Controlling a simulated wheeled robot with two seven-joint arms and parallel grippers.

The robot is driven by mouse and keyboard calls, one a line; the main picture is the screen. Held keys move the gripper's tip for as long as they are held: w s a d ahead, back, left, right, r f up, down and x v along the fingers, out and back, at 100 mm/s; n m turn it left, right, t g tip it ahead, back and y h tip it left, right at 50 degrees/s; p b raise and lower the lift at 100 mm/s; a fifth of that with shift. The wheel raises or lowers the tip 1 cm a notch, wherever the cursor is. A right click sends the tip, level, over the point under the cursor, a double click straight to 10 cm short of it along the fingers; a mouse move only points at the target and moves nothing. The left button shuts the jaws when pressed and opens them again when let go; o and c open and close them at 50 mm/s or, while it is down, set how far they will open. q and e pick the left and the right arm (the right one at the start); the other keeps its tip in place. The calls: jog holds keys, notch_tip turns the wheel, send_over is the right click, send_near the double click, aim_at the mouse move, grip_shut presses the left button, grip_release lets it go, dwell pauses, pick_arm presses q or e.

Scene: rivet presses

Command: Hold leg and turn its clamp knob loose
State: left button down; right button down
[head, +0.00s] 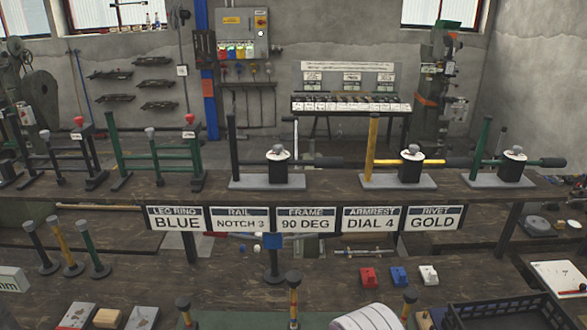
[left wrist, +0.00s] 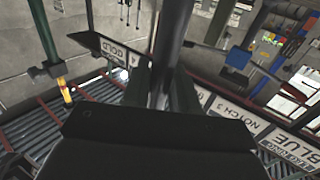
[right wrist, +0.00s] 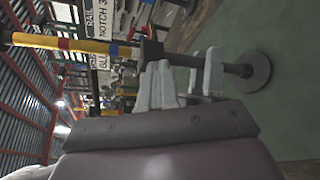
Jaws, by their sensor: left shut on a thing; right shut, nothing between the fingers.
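In the right wrist view a leg (right wrist: 95,45) runs across the picture. It has a yellow part with red and blue bands, a dark collar, a dark rod and a round dark foot (right wrist: 257,83). A small dark piece at the collar may be its clamp knob (right wrist: 151,50). My right gripper (right wrist: 180,85) is shut and empty, its pale fingers close beside the dark rod; contact is unclear. My left gripper (left wrist: 162,85) is shut on a dark post (left wrist: 172,40), seemingly a leg. Whether both views show one leg is unclear.
Several dark-capped leg ends (head: 293,280) stand up at the bench's front. A black crate (head: 500,316) is at front right. Three loose posts (head: 62,245) stand at left. Signs (head: 305,219) hang from the rear bench, which carries presses. Red, blue and white blocks lie at right.

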jog(key=shift+a+r, duration=0.25)
jog(key=shift+r, duration=0.3)
dwell(0.4)
jog(key=shift+a+r, duration=0.4)
jog(key=shift+r, duration=0.2)
jog(key=shift+a, duration=0.15)
jog(key=shift+r, duration=0.15)
